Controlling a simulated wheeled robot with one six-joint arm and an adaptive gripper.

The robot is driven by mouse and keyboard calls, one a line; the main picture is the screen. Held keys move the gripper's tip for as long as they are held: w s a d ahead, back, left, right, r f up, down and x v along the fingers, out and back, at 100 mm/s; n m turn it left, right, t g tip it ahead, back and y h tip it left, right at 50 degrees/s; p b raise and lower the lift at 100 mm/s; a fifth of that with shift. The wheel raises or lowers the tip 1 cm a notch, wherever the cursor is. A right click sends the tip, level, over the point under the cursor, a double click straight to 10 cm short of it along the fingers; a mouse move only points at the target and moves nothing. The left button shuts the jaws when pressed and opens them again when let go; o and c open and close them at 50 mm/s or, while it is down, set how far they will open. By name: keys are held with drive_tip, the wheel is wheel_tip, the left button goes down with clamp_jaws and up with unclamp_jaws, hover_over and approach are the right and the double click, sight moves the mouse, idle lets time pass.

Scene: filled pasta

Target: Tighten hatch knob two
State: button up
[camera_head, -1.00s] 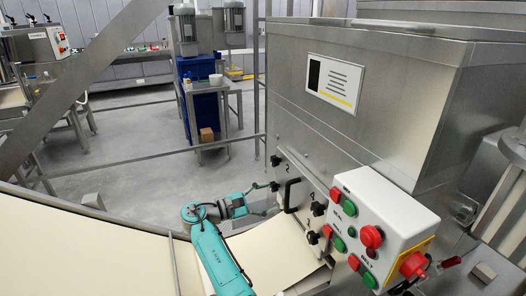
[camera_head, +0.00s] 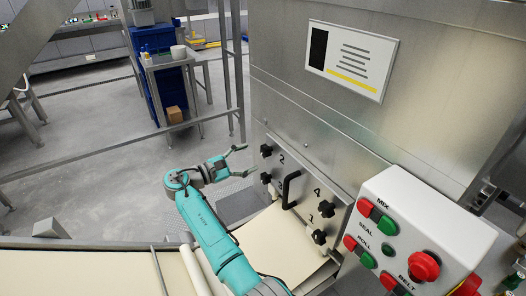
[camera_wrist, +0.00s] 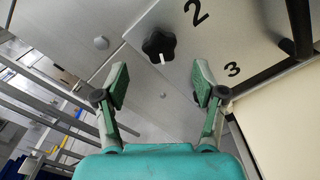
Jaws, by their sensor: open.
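The hatch (camera_head: 300,205) is a metal panel low on the steel machine, with black knobs numbered 1 to 4 and a black handle (camera_head: 290,190). Knob two (camera_head: 266,151) is at its upper left, beside the printed 2. In the wrist view, knob two (camera_wrist: 159,46) is a lobed black knob with a short white mark at its lower edge. My gripper (camera_head: 245,161) is open and empty, just left of the hatch. In the wrist view, my gripper's (camera_wrist: 160,82) green-padded fingers are spread, with knob two above the gap, apart from both.
Knob three (camera_head: 266,178) sits just below knob two. A white control box (camera_head: 410,225) with red and green buttons juts out at the right. A cream belt (camera_head: 280,250) lies below the hatch. A metal post (camera_head: 238,70) stands behind my gripper.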

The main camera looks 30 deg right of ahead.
sight(262, 153)
drive_tip(key=d, duration=0.6)
drive_tip(key=shift+d, duration=0.35)
drive_tip(key=c, duration=1.1)
